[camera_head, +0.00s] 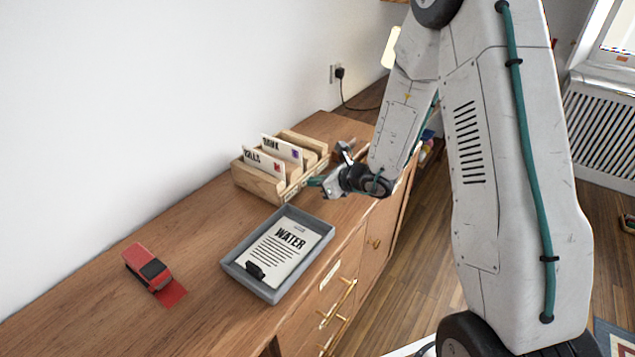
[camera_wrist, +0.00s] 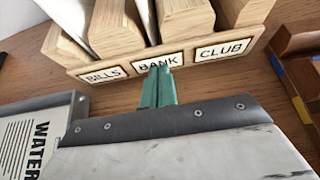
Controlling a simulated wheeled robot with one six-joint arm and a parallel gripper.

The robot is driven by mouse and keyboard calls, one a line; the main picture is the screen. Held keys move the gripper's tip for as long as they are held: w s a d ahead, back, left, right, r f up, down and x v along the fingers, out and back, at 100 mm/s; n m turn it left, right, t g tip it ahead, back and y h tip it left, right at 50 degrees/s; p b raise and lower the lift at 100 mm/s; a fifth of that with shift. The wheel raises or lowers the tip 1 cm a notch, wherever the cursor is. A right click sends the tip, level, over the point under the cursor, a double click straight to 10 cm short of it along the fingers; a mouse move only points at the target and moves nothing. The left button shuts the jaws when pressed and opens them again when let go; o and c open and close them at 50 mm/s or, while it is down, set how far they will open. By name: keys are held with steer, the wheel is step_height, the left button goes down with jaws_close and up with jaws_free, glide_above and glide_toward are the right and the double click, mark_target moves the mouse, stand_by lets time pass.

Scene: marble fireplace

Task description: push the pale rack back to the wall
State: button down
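The pale wooden rack (camera_head: 261,187) stands on the sideboard near the white wall, holding upright envelopes in its slots. In the wrist view, the front of the rack (camera_wrist: 120,68) carries the labels BILLS, BANK and CLUB. My gripper (camera_head: 315,182) is low at the rack's front side in the head view. Its green fingertips (camera_wrist: 159,82) are together with nothing between them, just under the BANK label. They touch the front or are very close to it; I cannot tell which. The rack's foot along the wall is hidden in the head view.
A grey tray (camera_head: 323,242) with a WATER sheet on a clipboard lies in front of the rack. A dark wooden object (camera_wrist: 297,45) stands right of the rack in the wrist view. The sideboard's front edge drops to the floor.

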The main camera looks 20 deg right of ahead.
mark_target(307, 174)
steer(key=shift+w+a, duration=0.9)
steer(key=shift+w, duration=0.35)
steer(key=shift+w+a, duration=0.9)
steer(key=shift+w, duration=0.3)
steer(key=shift+s+d, duration=0.85)
steer(key=shift+s, duration=0.25)
steer(key=shift+s+d, duration=0.7)
steer(key=shift+s, duration=0.25)
steer(key=shift+r, duration=4)
